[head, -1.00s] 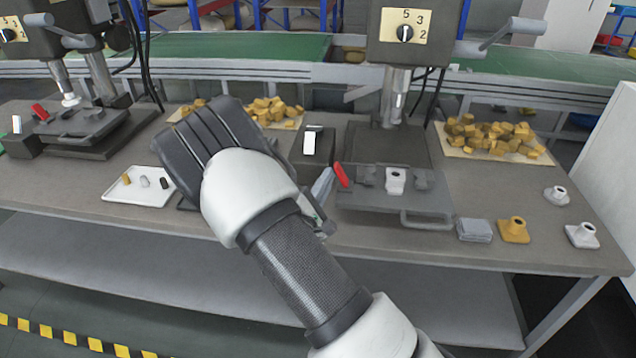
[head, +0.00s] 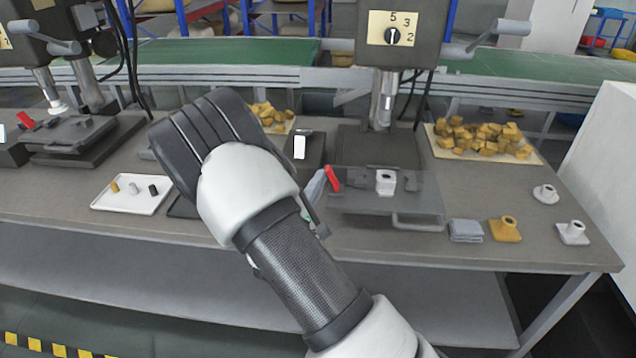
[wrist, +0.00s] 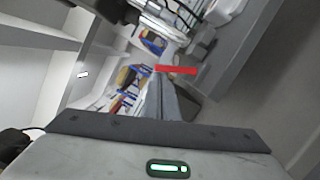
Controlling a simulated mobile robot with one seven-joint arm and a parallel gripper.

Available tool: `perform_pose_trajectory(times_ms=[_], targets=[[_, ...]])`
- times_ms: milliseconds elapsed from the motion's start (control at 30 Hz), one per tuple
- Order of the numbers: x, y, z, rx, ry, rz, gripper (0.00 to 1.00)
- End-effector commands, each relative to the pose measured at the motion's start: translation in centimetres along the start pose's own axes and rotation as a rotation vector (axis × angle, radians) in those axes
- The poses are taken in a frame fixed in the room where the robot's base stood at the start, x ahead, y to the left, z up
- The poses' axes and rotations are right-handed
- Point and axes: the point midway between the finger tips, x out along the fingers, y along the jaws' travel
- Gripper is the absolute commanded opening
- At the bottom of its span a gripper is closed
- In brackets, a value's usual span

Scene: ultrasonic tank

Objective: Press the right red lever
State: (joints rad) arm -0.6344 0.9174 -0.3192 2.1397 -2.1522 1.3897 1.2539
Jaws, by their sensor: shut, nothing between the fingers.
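The right red lever (head: 332,178) stands tilted at the left edge of the right machine's dark base plate (head: 415,205). It also shows as a red bar in the wrist view (wrist: 177,70), just past my fingertips. My gripper (head: 319,180) is shut and empty, its grey fingers just left of the lever in the head view. My forearm and wrist hide most of the gripper. The fingers show in the wrist view (wrist: 163,90); whether they touch the lever I cannot tell. Another red lever (head: 26,119) is on the left machine at far left.
A white block (head: 385,182) sits on the right plate, with a front handle (head: 418,222). A black box with a white switch (head: 300,147) stands behind my gripper. A white tray (head: 130,205) lies left. A grey stack (head: 466,230) and yellow part (head: 505,229) lie right.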

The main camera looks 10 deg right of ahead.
Motion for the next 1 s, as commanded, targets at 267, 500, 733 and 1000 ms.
perform_pose_trajectory(times_ms=[267, 500, 733, 1000], targets=[[0.3, 0.1, 0.9, 0.154, -0.005, -0.038, 0.0], [0.5, 0.1, 2.0, 0.376, -0.005, -0.092, 0.0], [0.7, 0.7, 2.9, 0.533, -0.001, -0.132, 0.0], [0.7, 1.1, 2.5, 0.528, 0.0, -0.131, 0.0]])
